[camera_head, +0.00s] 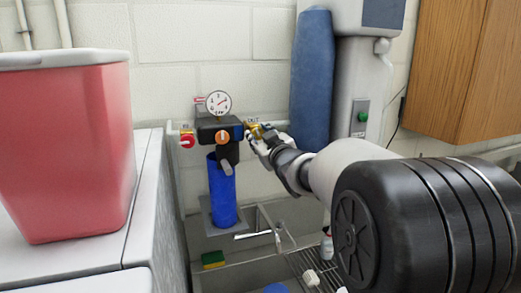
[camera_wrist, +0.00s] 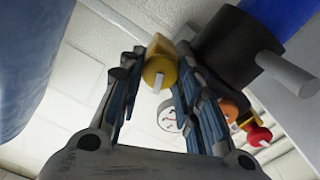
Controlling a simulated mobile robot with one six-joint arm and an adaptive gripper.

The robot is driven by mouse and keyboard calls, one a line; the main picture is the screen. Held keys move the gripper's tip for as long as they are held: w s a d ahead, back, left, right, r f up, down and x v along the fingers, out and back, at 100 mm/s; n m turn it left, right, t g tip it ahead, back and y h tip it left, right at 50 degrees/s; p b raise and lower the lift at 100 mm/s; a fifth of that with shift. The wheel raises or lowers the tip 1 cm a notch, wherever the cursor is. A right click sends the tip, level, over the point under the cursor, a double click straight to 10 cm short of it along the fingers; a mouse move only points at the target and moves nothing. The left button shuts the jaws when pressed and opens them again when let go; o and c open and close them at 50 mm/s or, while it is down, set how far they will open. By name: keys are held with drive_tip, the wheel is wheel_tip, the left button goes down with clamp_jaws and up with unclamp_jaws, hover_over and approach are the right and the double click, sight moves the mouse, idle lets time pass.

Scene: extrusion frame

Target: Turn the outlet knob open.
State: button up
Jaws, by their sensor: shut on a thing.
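The outlet knob is yellow and sits on the right side of the dark filter head (camera_head: 207,128), by a small label that seems to read OUT. In the head view only a bit of the yellow knob (camera_head: 257,130) shows past my gripper (camera_head: 256,138). In the wrist view the yellow knob (camera_wrist: 160,70), with a pale bar on its face, lies between the two blue-grey fingers of my gripper (camera_wrist: 160,58). The fingers are shut on it. How far the knob is turned cannot be told.
A gauge (camera_head: 218,103), an orange knob (camera_head: 222,138) and a red knob (camera_head: 187,141) sit close to the outlet. A blue filter bowl (camera_head: 222,192) hangs below, above a sink (camera_head: 262,262). A blue cylinder (camera_head: 311,80) stands close on the right, a red bin (camera_head: 68,145) at left.

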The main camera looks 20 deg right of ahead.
drive_tip(key=n+b, duration=0.5)
drive_tip(key=n, duration=0.1)
drive_tip(key=shift+f+n+b, duration=0.15)
drive_tip(key=shift+n+b, duration=0.15)
drive_tip(key=shift+b, duration=0.05)
drive_tip(key=n+b, duration=0.2)
drive_tip(key=n, duration=0.1)
drive_tip(key=shift+n+b, duration=0.75)
drive_tip(key=shift+n, duration=1.15)
drive_tip(key=shift+r, duration=0.2)
drive_tip(key=o, duration=1)
drive_tip(key=shift+o, duration=0.2)
drive_tip(key=s, duration=1.2)
